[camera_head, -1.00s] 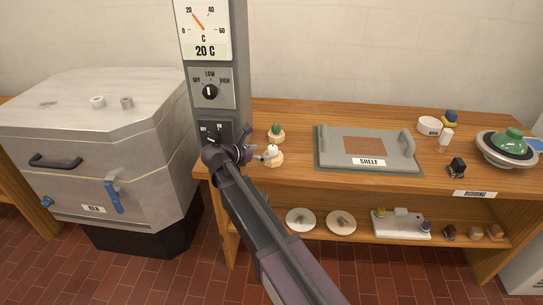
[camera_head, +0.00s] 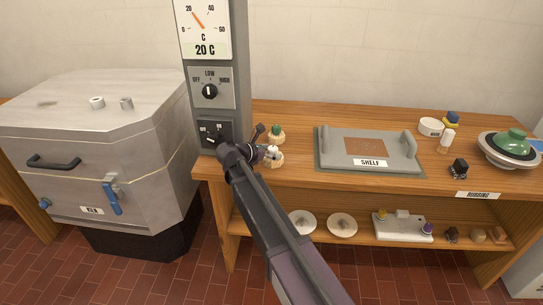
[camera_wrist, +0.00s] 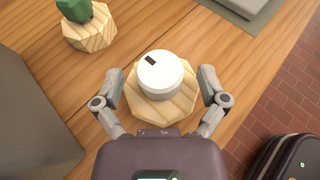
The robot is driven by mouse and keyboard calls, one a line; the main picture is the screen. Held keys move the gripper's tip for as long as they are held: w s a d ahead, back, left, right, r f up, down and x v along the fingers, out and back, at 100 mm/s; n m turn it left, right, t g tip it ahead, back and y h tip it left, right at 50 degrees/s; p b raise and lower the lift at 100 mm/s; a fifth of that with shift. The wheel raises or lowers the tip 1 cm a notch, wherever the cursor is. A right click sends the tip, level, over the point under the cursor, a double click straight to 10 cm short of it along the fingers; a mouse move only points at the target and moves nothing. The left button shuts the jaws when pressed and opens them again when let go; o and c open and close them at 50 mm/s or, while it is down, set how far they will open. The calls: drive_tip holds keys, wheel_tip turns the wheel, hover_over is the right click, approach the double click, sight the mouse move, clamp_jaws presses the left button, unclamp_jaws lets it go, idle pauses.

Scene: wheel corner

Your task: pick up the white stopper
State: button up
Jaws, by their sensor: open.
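The white stopper (camera_wrist: 160,72) is a short round piece with a small dark slot near its edge, sitting on a faceted light-wood base (camera_wrist: 150,112) on the wooden bench. In the head view the stopper (camera_head: 273,153) shows as a small white shape beside the end of my arm. My gripper (camera_wrist: 160,80) is open, with one finger on each side of the stopper and visible gaps between. In the head view my gripper (camera_head: 262,142) is small and partly hidden by my wrist.
A second wooden base with a green piece (camera_wrist: 88,30) stands just behind, at upper left. The grey control column (camera_head: 215,95) rises close on the left.

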drive_tip(key=shift+w+d+f, duration=0.1)
drive_tip(key=shift+w+d, duration=0.1)
idle(0.4)
drive_tip(key=c, duration=1.2)
